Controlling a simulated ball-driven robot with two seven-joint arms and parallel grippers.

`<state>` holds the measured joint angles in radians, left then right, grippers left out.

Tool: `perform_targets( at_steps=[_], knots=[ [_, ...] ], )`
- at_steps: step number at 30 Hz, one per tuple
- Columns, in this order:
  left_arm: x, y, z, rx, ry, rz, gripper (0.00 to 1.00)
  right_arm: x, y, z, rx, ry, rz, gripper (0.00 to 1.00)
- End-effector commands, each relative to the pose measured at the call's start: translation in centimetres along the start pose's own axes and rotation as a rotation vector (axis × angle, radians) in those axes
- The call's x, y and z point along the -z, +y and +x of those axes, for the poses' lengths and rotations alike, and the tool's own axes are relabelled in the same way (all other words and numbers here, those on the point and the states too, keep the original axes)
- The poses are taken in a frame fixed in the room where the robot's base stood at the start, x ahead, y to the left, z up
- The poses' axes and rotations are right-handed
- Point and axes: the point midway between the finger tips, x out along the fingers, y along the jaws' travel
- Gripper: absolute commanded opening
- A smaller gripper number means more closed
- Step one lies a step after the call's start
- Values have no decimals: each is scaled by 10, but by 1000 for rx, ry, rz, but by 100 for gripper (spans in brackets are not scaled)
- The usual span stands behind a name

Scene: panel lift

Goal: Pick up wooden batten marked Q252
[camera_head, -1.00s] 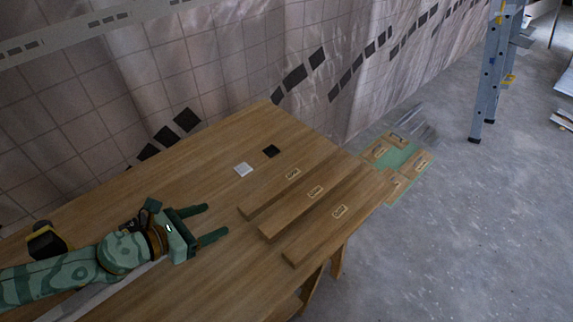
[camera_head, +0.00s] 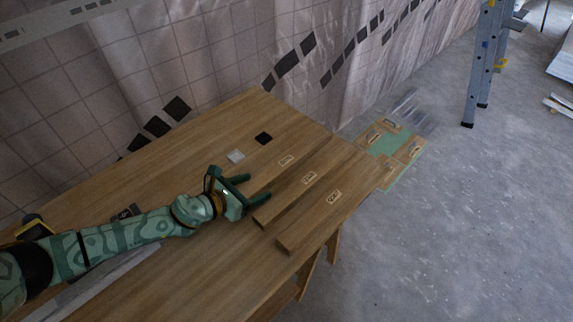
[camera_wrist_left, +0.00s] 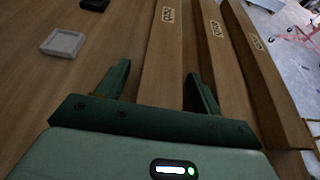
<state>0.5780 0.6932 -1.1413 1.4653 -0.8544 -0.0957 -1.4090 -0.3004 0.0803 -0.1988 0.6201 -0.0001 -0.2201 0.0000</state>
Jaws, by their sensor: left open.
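Three wooden battens with small paper labels lie side by side on the wooden table; the label marks are too small to read surely, so I cannot tell which is Q252. The left batten (camera_head: 298,154) is closest to the wall, then the middle batten (camera_head: 288,196) and the right batten (camera_head: 312,217). My left gripper (camera_head: 259,188) is open and empty at the near end of the left batten. In the left wrist view, that batten (camera_wrist_left: 163,58) runs between the fingers (camera_wrist_left: 158,70); how high they are is unclear. My right gripper is not in view.
A pale square (camera_head: 236,156) and a black square (camera_head: 264,138) lie on the table (camera_head: 210,140) left of the battens. The tiled wall runs behind. A green board with wooden pieces (camera_head: 385,145) is on the floor beyond. A stepladder (camera_head: 478,75) stands farther right.

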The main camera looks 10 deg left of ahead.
Motion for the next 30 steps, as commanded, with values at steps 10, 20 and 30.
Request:
perform_targets(
  at_steps=[10,20,30],
  knots=[
    [0,0,2,0,1,0,39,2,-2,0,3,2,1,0],
    [-1,0,2,0,-1,0,12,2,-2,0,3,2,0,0],
    [-35,1,-12,0,-5,5,12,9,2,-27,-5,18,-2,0]
  ],
)
